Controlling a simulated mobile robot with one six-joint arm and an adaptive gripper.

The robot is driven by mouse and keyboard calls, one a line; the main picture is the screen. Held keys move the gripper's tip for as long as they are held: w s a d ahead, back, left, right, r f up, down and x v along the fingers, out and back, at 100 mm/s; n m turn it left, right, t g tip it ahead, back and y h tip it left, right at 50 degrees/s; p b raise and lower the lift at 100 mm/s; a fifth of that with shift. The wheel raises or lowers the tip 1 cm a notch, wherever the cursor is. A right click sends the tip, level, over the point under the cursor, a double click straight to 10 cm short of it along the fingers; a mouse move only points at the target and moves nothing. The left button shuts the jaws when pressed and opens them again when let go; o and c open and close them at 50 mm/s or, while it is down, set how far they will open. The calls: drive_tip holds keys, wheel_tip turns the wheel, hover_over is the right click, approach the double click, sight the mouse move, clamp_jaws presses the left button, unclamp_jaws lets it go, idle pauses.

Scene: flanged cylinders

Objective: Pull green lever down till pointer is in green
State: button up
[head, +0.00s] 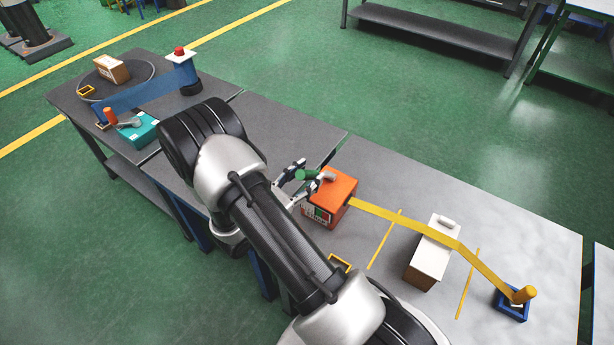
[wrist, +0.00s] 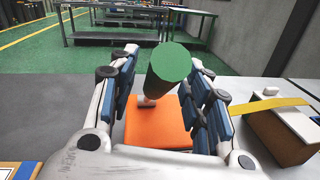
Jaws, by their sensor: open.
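The green lever handle (head: 308,175) sticks out from the top of an orange box (head: 341,189) on the table. The box's front carries a white panel with a green and a red patch (head: 321,214); the pointer is too small to make out. In the wrist view the green handle (wrist: 169,65) lies between the two fingers of my gripper (wrist: 168,95), with the orange box (wrist: 157,125) below and behind it. My gripper (head: 302,184) is open, one finger on each side of the handle, with visible gaps.
A yellow strap (head: 385,213) runs right from the orange box over a cream-topped box (head: 432,257) to a yellow peg in a blue base (head: 512,305). At the left stand a teal box (head: 138,129), a blue barrier and a red button (head: 179,51).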

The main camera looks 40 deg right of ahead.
drive_tip(key=shift+d, duration=0.2)
clamp_jaws()
idle(0.6)
